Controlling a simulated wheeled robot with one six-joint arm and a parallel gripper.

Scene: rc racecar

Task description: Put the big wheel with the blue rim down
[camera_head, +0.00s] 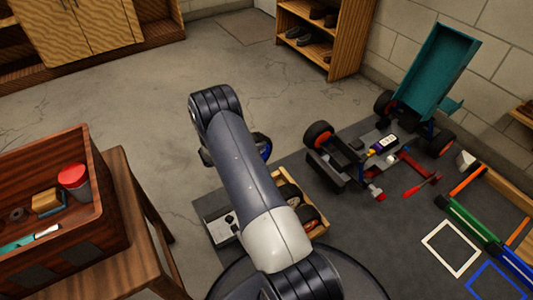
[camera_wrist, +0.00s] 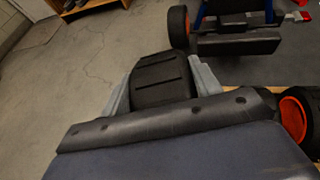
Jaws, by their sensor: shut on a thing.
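The big wheel with the blue rim (camera_head: 264,147) shows partly beside my arm in the head view, and its blue rim faces right. In the wrist view the black tread of the wheel (camera_wrist: 160,84) sits between the two grey fingers of my gripper (camera_wrist: 165,82). My gripper is shut on it. The wheel appears to be held up near the left edge of the dark mat (camera_head: 350,215). My arm hides the gripper and most of the wheel's surroundings in the head view. The blue rim is not visible in the wrist view.
A wooden tray (camera_head: 318,232) with orange-rimmed wheels stands right of my arm. The car chassis (camera_head: 345,165) and a raised teal body (camera_head: 437,70) are at right. White (camera_head: 425,243) and blue square outlines lie on the mat. A wooden box (camera_head: 95,215) stands on a table at left.

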